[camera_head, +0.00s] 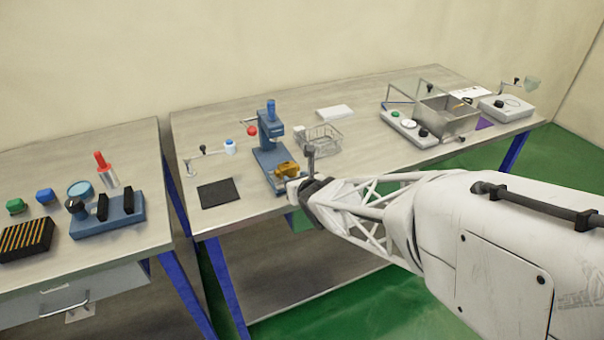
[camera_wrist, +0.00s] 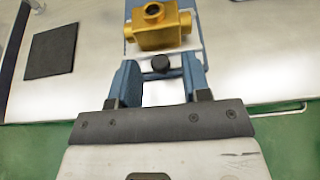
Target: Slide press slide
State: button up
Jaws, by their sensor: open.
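A blue press (camera_head: 267,150) stands on the right workbench in the head view. A brass tee fitting (camera_head: 287,170) sits at the front of its base; it also shows in the wrist view (camera_wrist: 160,30). In the wrist view a round black knob (camera_wrist: 167,64) lies just on my side of the fitting, at the front of the slide. My gripper (camera_wrist: 160,72) is open, with one blue finger on each side of the knob. I cannot tell whether the fingers touch it. In the head view my gripper (camera_head: 296,183) is at the press's front end, partly hidden by my arm.
A black mat (camera_head: 218,192) lies left of the press. A wire basket (camera_head: 320,139) stands to its right, with a metal bin (camera_head: 447,120) farther right. A jointed arm with a blue-white end (camera_head: 230,146) stands behind the mat. The bench front edge is close under my gripper.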

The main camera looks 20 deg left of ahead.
jog(key=shift+w+a+f, duration=0.15)
jog(key=shift+w+a, duration=0.05)
jog(key=shift+w, duration=0.05)
grip_shut()
dwell(0.3)
